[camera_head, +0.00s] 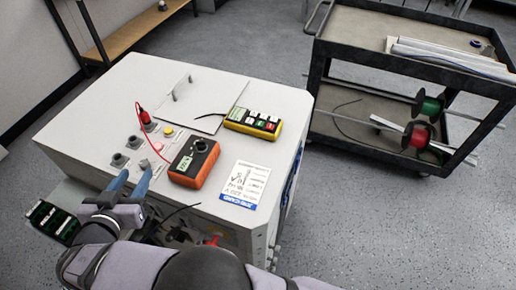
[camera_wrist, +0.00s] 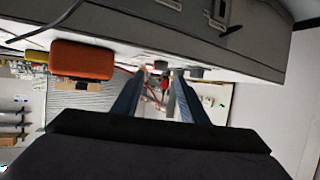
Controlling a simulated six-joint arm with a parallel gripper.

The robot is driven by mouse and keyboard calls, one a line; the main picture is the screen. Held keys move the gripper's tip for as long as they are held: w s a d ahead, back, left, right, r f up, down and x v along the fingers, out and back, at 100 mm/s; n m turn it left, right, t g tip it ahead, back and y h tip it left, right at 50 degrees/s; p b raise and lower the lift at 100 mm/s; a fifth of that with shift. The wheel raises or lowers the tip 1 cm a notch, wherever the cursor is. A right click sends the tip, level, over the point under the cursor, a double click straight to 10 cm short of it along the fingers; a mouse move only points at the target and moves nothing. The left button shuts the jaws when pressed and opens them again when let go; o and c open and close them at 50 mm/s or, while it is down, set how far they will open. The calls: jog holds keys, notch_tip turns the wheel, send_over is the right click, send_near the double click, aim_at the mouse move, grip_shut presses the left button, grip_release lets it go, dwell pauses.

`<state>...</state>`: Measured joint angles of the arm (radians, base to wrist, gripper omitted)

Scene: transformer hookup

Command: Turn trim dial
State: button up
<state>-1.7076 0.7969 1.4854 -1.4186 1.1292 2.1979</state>
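My gripper (camera_head: 135,172) is at the front left of the white transformer cabinet (camera_head: 210,82). Its two blue fingers are apart with nothing held between them. Several small grey knobs sit on the cabinet top just beyond the fingertips, including one at the left (camera_head: 118,159) and one farther back (camera_head: 134,142). I cannot tell which is the trim dial. Another small grey knob (camera_head: 144,163) is by the right fingertip; contact is unclear. In the wrist view, the fingers (camera_wrist: 158,78) frame a red plug (camera_wrist: 165,85) and small dark knobs.
An orange meter (camera_head: 194,162) with a red lead stands close right of the fingers. A red plug (camera_head: 145,117) stands behind the knobs. A cart (camera_head: 410,80) holds wire spools.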

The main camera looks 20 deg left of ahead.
jog(key=w+d+r+g+h+p, duration=0.1)
jog(key=w+d+r+h+p, duration=0.25)
jog(key=d+r, duration=0.35)
jog(key=w+d+g+h+p, duration=0.1)
jog(key=w+d, duration=0.3)
jog(key=d, duration=0.3)
jog(key=w+d+m+g+h+p, duration=0.1)
jog(key=w+d+g+h+p, duration=0.1)
jog(key=w+d, duration=0.2)
jog(key=w+d+f+g+h+p, duration=0.1)
jog(key=w+d, duration=0.3)
jog(key=d, duration=0.6)
jog(key=shift+w+d+g+h, duration=0.2)
jog(key=shift+d+g+h, duration=0.1)
jog(key=shift+h, duration=0.15)
jog(key=shift+a+p, duration=0.1)
jog(key=shift+p, duration=0.2)
